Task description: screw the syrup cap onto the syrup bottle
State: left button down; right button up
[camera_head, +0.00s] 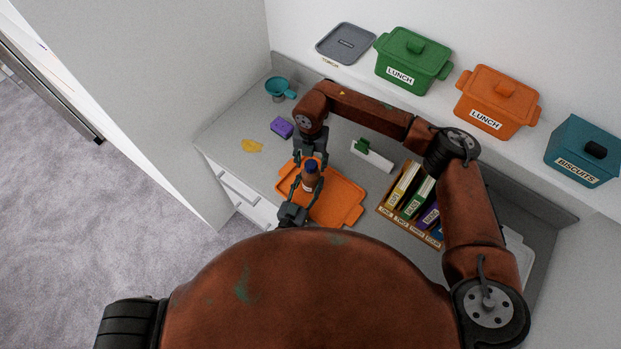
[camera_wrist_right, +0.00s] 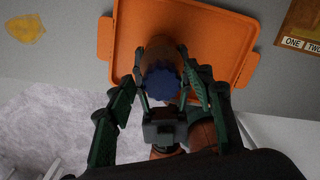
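The syrup bottle (camera_head: 310,182), brown, stands upright above the orange tray, with the blue syrup cap (camera_head: 311,165) on its top. The cap also shows from above in the right wrist view (camera_wrist_right: 162,84); how far it is screwed on cannot be told. My left gripper (camera_head: 301,196) is shut on the bottle's body from the near side; it also shows in the right wrist view (camera_wrist_right: 164,104). My right gripper (camera_head: 310,166) points down over the bottle, its fingers apart on either side of the cap, with gaps visible.
The orange tray (camera_head: 343,203) lies under the bottle. A purple sponge (camera_head: 282,127), a yellow blob (camera_head: 252,146) and a teal cup (camera_head: 279,88) are to the left. A box holder (camera_head: 397,218) stands to the right. Lidded pots line the back shelf.

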notch_tip(320, 180, up, 12)
dwell(0.7)
pick_arm(q)
jog(key=c, duration=1)
grip_release()
jog(key=shift+a, duration=0.1)
jog(key=v, duration=1.1)
jog(key=shift+s+a, duration=0.1)
jog(key=shift+s, duration=0.35)
